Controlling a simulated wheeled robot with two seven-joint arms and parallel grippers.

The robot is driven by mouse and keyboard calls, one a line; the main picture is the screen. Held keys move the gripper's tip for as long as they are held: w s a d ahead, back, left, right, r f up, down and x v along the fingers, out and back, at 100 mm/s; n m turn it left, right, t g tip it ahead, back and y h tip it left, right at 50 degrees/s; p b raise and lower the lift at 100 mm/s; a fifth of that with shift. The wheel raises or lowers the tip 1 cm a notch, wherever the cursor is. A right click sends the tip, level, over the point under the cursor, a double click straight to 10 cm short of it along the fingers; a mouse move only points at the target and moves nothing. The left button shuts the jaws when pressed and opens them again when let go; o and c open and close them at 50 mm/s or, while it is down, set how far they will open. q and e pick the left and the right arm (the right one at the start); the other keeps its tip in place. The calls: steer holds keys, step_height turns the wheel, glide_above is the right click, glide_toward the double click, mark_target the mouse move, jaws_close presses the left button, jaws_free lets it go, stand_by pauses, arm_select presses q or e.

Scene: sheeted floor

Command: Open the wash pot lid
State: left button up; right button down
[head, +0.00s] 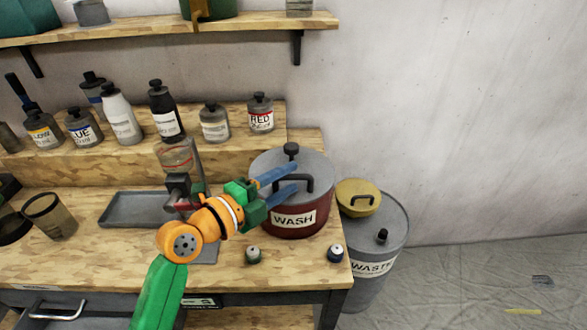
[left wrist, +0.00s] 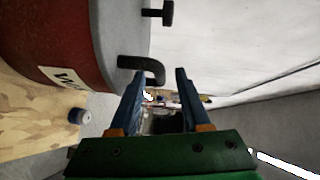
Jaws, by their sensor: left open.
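The wash pot (head: 303,222) is dark red with a white WASH label and stands on the right end of the wooden bench. Its grey lid (head: 318,168) is on, with a black bar handle (head: 307,184) and a black knob (head: 291,149). My left gripper (head: 294,178) is open, with its blue fingers over the lid by the handle. In the left wrist view, the handle (left wrist: 143,67) reaches toward the gap between the fingertips (left wrist: 160,73); I cannot tell whether they touch. The knob (left wrist: 162,13) shows above. My right gripper is not in view.
Small jars (head: 253,254) sit before the pot. Several bottles (head: 163,110) line the riser behind, under a shelf (head: 250,25). A grey tray (head: 130,207) lies left.

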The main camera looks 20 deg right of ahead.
arm_select(q)
steer(key=shift+x, duration=1.15)
jaws_close()
stand_by(0.6)
